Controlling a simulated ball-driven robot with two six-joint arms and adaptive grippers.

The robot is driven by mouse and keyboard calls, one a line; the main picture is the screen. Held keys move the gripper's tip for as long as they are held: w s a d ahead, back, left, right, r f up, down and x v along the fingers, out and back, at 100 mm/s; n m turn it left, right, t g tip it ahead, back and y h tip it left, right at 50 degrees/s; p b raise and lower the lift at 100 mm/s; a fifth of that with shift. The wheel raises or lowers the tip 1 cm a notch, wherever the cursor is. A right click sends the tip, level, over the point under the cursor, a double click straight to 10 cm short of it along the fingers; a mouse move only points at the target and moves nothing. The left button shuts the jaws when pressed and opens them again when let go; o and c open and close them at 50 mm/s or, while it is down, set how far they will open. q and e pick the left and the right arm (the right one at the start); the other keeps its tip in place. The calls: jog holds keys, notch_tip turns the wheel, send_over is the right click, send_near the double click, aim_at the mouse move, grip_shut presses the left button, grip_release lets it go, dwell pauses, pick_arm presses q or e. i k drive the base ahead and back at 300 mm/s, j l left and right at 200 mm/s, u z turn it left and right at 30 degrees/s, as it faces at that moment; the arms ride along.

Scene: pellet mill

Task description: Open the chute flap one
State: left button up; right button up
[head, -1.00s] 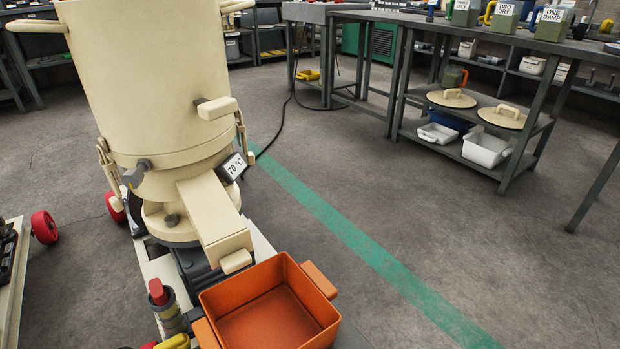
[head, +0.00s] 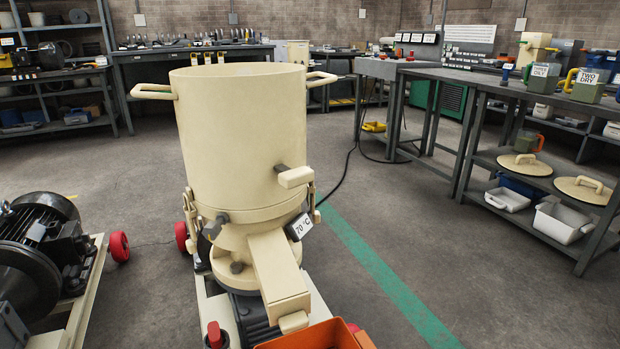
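The cream pellet mill (head: 240,140) stands upright in the middle of the head view, with an open-topped drum and two loop handles at the rim. Its chute (head: 275,262) slopes down toward me from the lower body. The flap (head: 290,302) at the chute's lower end looks closed, with a small cream grip (head: 293,322) below it. I cannot read a number on it. An orange tray (head: 310,338) sits below the chute's end, mostly cut off by the bottom edge. Neither of my grippers is in view.
A "70 °C" display (head: 301,227) sits beside the chute. A motor (head: 45,255) on a wheeled cart stands at left. A bench (head: 480,82) with labelled containers stands at right, lids (head: 525,166) on its shelf. Floor between mill and bench is clear.

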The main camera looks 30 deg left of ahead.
aim_at(289, 313)
jog(key=u, duration=1.05)
